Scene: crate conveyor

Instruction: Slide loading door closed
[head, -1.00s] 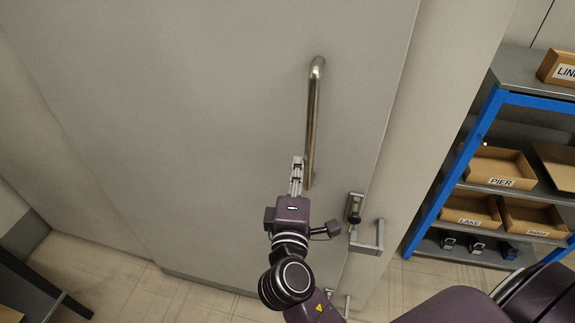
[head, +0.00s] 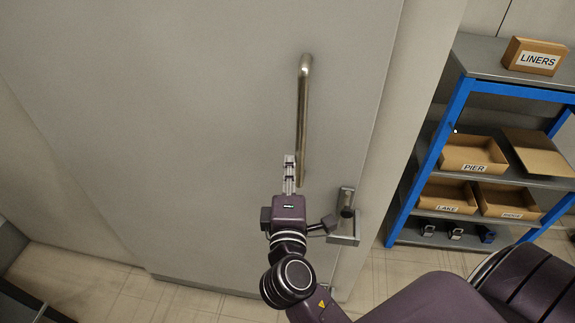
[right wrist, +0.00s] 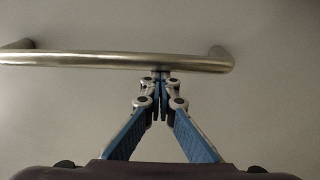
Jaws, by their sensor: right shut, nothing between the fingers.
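The loading door (head: 200,120) is a large pale grey panel filling the left and middle of the head view. It carries a long metal bar handle (head: 303,110). A metal latch piece (head: 347,200) near its right edge meets an angled bracket (head: 342,240), with no clear gap between them. My right gripper (head: 289,160) is shut and empty, its tips beside the lower left of the handle. In the right wrist view the shut fingers (right wrist: 160,80) reach the edge of the bar (right wrist: 110,60), apparently touching it, not gripping around it. My left gripper is not in view.
A blue-framed shelf unit (head: 430,160) with grey shelves stands to the right, holding labelled cardboard bins, such as PIER (head: 473,157), and a LINERS box (head: 535,58). Tiled floor (head: 90,270) shows along the bottom left. A dark piece of furniture is at the lower left edge.

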